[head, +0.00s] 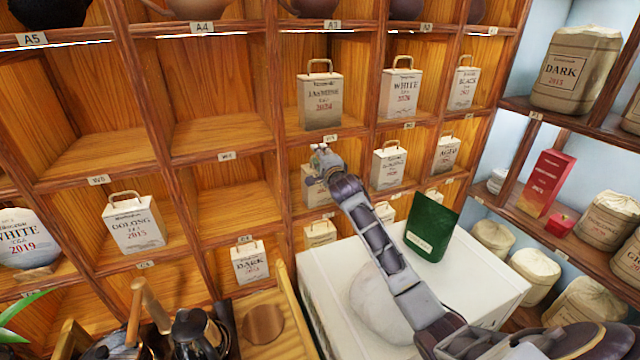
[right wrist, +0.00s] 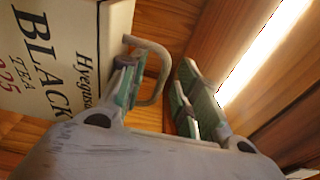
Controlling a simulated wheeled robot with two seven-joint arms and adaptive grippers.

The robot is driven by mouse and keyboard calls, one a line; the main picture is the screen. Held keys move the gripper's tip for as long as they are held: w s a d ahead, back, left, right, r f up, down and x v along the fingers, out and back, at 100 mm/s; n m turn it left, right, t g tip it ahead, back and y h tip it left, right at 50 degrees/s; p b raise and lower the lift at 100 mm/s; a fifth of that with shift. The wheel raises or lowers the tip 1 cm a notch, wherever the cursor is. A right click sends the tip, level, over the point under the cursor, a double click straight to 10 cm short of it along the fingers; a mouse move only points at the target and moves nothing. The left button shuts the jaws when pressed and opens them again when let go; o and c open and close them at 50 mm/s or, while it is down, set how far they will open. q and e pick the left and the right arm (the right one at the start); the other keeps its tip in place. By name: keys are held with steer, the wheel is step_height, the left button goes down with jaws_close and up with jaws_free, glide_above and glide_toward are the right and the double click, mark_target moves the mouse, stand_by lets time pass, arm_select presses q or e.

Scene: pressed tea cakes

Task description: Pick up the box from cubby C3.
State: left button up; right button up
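A cream box (head: 315,188) stands in the middle-column cubby behind my right gripper; the cubby's label is too small to read for sure. In the right wrist view it is a cream box (right wrist: 62,50) lettered "BLACK TEA", seen sideways, with a curved handle (right wrist: 158,62). My right gripper (head: 322,152) is at the upper front of that cubby, by the box's top. In the right wrist view the gripper (right wrist: 160,98) is open; the handle loop lies beside and partly between the fingers, not clamped. My left gripper is out of view.
Wooden dividers surround the right gripper closely. A jasmine box (head: 320,102) stands in the cubby above. A white box (head: 500,277) in front bears a green packet (head: 431,228) and a pale round lump (head: 378,305). A right-hand shelf holds wrapped cakes and a red box (head: 548,183).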

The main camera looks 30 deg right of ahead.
steer(key=shift+w, duration=0.1)
stand_by(0.4)
jaws_close()
